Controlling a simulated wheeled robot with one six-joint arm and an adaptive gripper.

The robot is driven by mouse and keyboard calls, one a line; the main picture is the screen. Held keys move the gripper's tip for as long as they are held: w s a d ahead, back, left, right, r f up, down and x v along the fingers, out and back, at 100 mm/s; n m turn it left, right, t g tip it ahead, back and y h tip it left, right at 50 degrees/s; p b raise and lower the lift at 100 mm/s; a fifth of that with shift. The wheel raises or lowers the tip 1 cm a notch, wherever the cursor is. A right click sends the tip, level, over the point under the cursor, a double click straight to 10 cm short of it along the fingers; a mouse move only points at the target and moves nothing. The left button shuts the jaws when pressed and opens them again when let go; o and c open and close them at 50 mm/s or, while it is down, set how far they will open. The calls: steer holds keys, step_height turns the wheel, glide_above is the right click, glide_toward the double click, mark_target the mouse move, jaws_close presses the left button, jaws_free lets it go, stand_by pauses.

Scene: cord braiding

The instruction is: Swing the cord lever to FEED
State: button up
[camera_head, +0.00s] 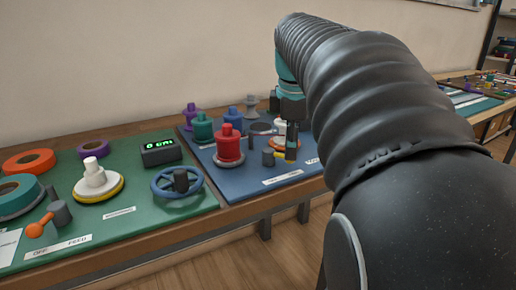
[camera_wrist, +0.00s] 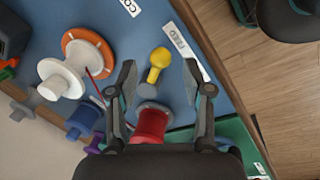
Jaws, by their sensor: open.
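The cord lever, with a yellow knob (camera_head: 283,159) and a grey pivot, stands on the blue board (camera_head: 241,188). In the wrist view its yellow knob (camera_wrist: 159,58) lies between my open fingers, with a visible gap on each side. My gripper (camera_wrist: 160,76) shows there with both fingers spread; in the camera_head view my gripper (camera_head: 290,150) hangs over the lever, fingers partly hidden. A white label (camera_wrist: 185,46) close to the knob seems to read FEED. Another label (camera_wrist: 130,6) at the top edge is cut off.
A red spool (camera_head: 229,148) stands close to the lever, beside my fingers. A white spool on an orange disc (camera_wrist: 62,77) is nearby. The green board (camera_head: 130,232) has a separate orange-knobbed lever (camera_head: 38,229), a blue handwheel (camera_head: 178,183) and a display box (camera_head: 161,151).

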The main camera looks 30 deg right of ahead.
step_height(320, 180, up, 9)
steer(key=s+a, duration=0.1)
steer(key=shift+s, duration=0.25)
stand_by(0.4)
